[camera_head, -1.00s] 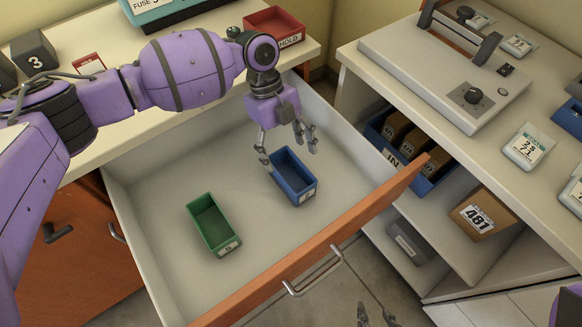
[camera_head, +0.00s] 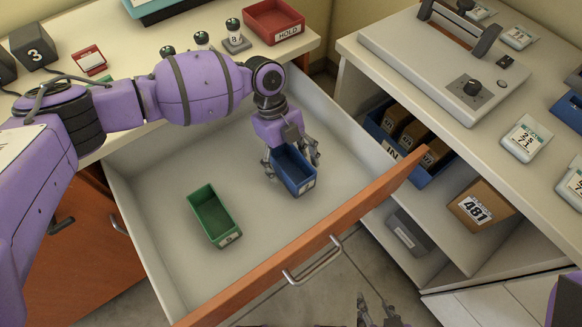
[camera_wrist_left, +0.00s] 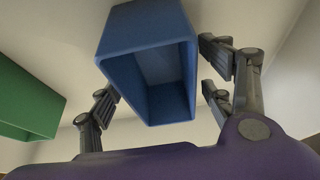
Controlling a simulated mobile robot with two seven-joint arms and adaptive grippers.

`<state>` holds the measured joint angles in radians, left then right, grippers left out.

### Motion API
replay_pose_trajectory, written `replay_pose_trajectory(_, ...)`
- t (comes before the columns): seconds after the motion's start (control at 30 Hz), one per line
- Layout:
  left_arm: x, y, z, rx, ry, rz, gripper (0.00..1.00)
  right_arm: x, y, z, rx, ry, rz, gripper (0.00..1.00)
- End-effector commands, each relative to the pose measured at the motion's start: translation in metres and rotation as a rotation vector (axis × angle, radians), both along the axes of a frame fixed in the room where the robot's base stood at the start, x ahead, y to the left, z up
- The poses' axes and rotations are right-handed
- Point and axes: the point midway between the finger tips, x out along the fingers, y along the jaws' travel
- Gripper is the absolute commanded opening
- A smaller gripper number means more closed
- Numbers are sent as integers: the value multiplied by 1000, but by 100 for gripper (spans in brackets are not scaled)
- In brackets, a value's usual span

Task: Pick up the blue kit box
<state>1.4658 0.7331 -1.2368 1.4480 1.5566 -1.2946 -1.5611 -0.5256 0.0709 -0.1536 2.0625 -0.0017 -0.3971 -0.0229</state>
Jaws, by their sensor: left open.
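The blue kit box (camera_head: 298,178) is an open-topped bin with a white label, standing in the open drawer (camera_head: 165,245). My left gripper (camera_head: 292,163) is open, low over it, with its fingers on either side of the box. In the left wrist view the blue box (camera_wrist_left: 150,55) lies between the fingers (camera_wrist_left: 160,85); the left finger looks close to its wall, and a gap shows on the right. I cannot tell whether either finger touches it. My right gripper (camera_head: 376,312) shows only partly at the bottom edge.
A green bin (camera_head: 214,215) stands left of the blue box in the drawer, also in the left wrist view (camera_wrist_left: 28,100). The orange drawer front (camera_head: 310,240) rises in front. A red HOLD tray (camera_head: 273,22) is on the counter behind.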

Motion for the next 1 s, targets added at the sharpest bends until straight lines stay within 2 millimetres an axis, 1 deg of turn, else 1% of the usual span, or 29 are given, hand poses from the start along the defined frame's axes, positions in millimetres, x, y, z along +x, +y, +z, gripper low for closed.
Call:
replay_pose_trajectory(0.5,0,0,-4,0,0,0,73,-5,-1,-4,-1,10,-1,40)
replay_pose_trajectory(0.57,0,0,-4,0,0,0,67,-5,-1,-4,-1,10,-1,40)
replay_pose_trajectory(0.9,0,0,-4,0,0,0,22,-5,0,-4,-1,11,0,40)
replay_pose_trajectory(1.0,0,0,-4,0,0,0,22,-5,0,-4,0,10,0,40)
